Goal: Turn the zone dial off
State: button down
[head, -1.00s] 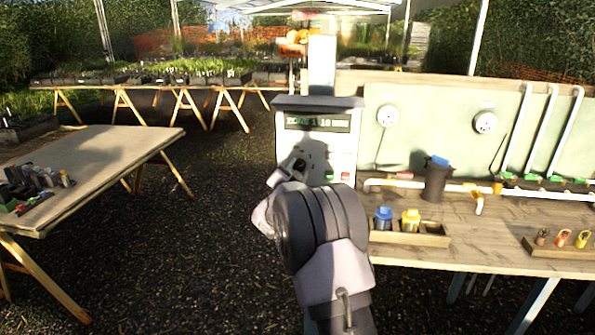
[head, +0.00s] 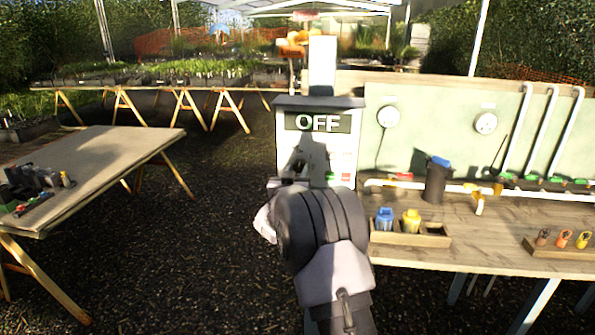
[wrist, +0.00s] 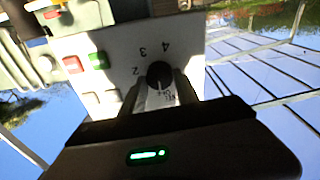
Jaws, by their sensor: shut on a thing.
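The controller box (head: 268,103) stands behind my arm in the head view, and its display (head: 318,122) reads OFF. In the wrist view the zone dial (wrist: 159,73) is a round black knob on the white panel, with the numbers 2, 3 and 4 printed around it. My gripper (wrist: 161,84) has one finger on each side of the knob and is shut on it. A pale mark shows on the knob near the bottom. In the head view my arm hides the dial.
Red (wrist: 72,65) and green (wrist: 97,60) buttons sit beside the dial in the wrist view. In the head view a bench to the right holds a dark cup (head: 436,182) and a wooden tray (head: 440,240) with blue and yellow containers.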

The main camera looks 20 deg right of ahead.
jog(key=shift+n, duration=0.6)
jog(key=c, duration=0.9)
grip_release()
jog(key=p+v, duration=0.1)
jog(key=v, duration=1.6)
jog(key=shift+s+f, duration=0.1)
jog(key=shift+s, duration=0.2)
